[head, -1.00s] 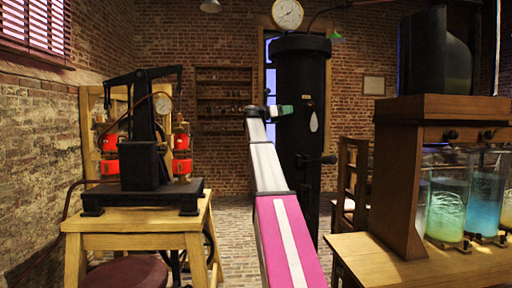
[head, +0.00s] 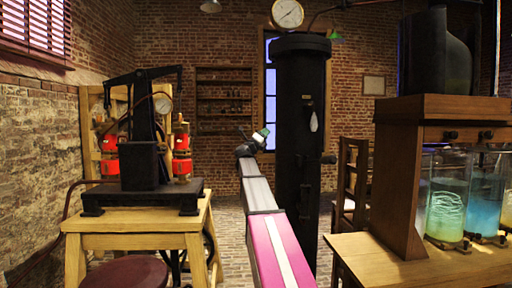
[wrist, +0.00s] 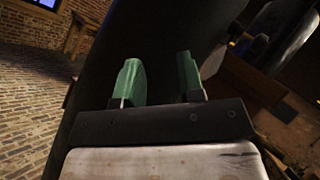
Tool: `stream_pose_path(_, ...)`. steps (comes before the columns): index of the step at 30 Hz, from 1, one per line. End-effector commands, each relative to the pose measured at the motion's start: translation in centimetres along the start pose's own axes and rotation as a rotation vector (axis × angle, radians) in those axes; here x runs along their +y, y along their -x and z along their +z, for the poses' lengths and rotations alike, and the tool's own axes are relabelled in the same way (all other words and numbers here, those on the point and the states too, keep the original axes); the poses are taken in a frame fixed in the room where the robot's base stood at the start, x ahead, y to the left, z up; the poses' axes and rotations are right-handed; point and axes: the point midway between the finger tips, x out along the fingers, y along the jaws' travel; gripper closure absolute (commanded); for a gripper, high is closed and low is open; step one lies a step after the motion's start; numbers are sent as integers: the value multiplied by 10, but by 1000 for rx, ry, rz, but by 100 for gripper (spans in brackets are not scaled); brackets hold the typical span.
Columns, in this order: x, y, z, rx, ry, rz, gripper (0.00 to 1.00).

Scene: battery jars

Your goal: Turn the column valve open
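The tall black column (head: 300,90) stands in the middle of the head view. A small pale teardrop-shaped handle (head: 314,122) hangs on its front, below a small fitting. A dark knob (head: 328,159) sticks out on its right side, lower down. I cannot tell which of these is the valve. My gripper (head: 264,134) is beside the column's left edge, apart from the handle. In the wrist view its green fingers (wrist: 160,82) are spread with nothing between them. The dark column fills the view beyond them. A pale rounded piece (wrist: 293,30) shows at the upper right.
A round gauge (head: 287,13) sits above the column. A wooden table (head: 140,225) with a black pump and red cylinders stands left. A wooden bench (head: 420,262) with glowing glass jars (head: 447,205) stands right. A chair (head: 352,180) is right of the column.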

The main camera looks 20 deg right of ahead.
Motion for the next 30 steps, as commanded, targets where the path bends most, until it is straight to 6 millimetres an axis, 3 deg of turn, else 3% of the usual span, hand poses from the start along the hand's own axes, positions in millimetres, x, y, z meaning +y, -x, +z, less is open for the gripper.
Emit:
stream_pose_path(12,42,40,2,-164,150,112,65)
stream_pose_path(30,54,53,2,-213,196,145,65)
